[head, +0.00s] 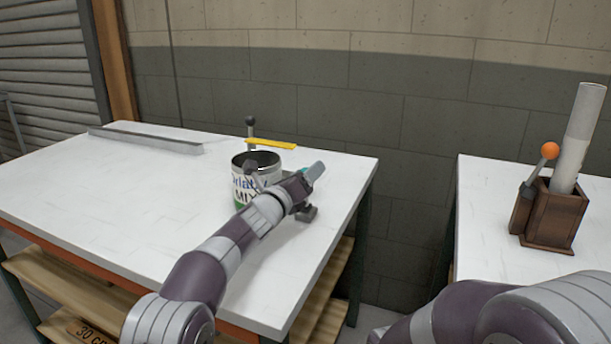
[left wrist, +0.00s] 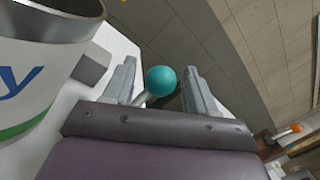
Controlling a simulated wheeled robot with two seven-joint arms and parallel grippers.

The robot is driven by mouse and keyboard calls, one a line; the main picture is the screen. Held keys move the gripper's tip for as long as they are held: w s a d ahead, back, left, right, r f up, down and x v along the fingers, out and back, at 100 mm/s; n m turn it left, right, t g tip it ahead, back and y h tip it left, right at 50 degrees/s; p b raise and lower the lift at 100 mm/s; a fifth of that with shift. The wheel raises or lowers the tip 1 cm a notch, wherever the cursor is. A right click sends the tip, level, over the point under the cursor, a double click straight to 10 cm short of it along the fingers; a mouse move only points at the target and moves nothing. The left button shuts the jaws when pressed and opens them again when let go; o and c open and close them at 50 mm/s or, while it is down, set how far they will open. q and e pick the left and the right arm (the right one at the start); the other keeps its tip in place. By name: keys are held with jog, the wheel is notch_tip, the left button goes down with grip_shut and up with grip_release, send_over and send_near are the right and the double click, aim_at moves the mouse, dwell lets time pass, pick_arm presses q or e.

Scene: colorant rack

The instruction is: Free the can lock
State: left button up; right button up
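A paint can (head: 241,190) with an open top and a white and green label stands on the left table; it also shows large at the left of the left wrist view (left wrist: 38,75). A teal ball knob on a thin grey stem (left wrist: 160,81) sits between the fingers of my left gripper (left wrist: 160,88). The fingers are apart, with a gap on the right side of the ball; contact on the left cannot be told. In the head view my left gripper (head: 310,180) is just right of the can and mostly hides the knob. My right gripper is out of view.
Behind the can are a black-knobbed lever (head: 250,121) and a yellow bar (head: 271,144). A grey rail (head: 145,139) lies at the table's back left. A gap separates the right table (head: 480,230), which bears a brown wooden holder (head: 553,220) with an orange-knobbed lever (head: 549,151) and white tube (head: 580,135).

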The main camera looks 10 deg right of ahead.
pick_arm(q)
jog(key=shift+s+a, duration=0.2)
jog(key=shift+s, duration=0.05)
jog(key=b+v, duration=0.1)
jog(key=v, duration=1.1)
jog(key=shift+b, duration=0.3)
